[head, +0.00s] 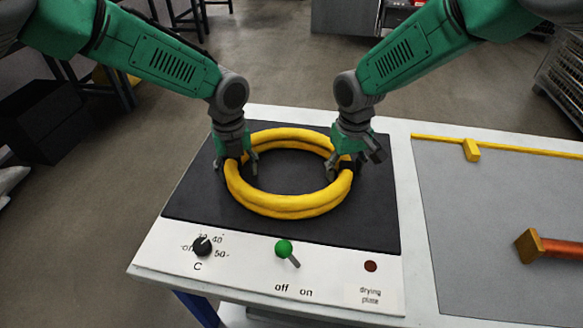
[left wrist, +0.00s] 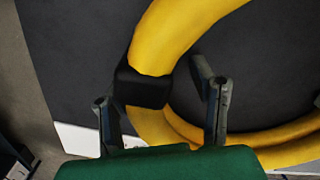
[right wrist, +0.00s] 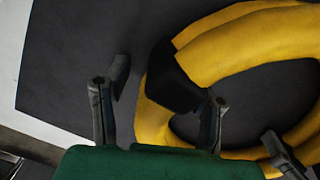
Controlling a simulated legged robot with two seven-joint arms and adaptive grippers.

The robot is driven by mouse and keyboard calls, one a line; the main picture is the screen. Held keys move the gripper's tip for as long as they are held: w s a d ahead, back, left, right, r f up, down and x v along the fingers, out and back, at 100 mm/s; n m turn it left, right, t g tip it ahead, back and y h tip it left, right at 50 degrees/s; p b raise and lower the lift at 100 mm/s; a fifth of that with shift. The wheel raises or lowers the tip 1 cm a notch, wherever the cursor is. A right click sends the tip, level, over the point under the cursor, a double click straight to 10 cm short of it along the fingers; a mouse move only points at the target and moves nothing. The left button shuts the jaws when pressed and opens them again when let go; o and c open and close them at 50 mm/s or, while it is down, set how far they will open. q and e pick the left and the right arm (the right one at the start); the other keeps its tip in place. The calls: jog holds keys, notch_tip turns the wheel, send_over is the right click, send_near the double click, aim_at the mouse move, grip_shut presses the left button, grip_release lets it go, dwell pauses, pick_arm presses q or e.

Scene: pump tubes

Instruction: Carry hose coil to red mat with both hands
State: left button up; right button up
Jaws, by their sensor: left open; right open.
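The yellow hose coil (head: 290,208) lies as a ring of stacked loops on the black plate (head: 210,205) in the head view. My left gripper (head: 241,168) is open at the coil's left side, and my right gripper (head: 346,166) is open at its right side. In the left wrist view the coil (left wrist: 190,28) and a black band (left wrist: 146,88) on it lie between the spread fingers. In the right wrist view the coil (right wrist: 245,50) has another black band (right wrist: 176,82) between the fingers. Contact cannot be told. No red mat shows.
The panel's front has a black dial (head: 202,246), a green-tipped switch (head: 284,250) and a dark red round spot (head: 371,266). To the right is a grey surface (head: 470,230) with a yellow edge strip (head: 435,139) and an orange-red bar with a brown end (head: 530,246).

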aim_at(344, 159)
pick_arm(q)
jog(key=shift+a+f, duration=0.1)
jog(key=shift+a, duration=0.45)
pick_arm(e)
jog(key=shift+a, duration=0.55)
pick_arm(q)
jog(key=shift+a, duration=0.1)
jog(key=c, duration=0.3)
pick_arm(e)
jog(key=shift+a, duration=0.1)
jog(key=c, duration=0.3)
pick_arm(q)
jog(key=c, duration=0.7)
pick_arm(e)
jog(key=c, duration=0.7)
pick_arm(q)
grip_shut()
pick_arm(e)
jog(key=shift+d, duration=0.2)
grip_shut()
pick_arm(q)
jog(key=shift+d, duration=0.35)
pick_arm(e)
jog(key=shift+d, duration=0.2)
pick_arm(q)
jog(key=shift+w+r, duration=0.1)
jog(key=shift+r, duration=0.15)
pick_arm(e)
jog(key=shift+r, duration=0.15)
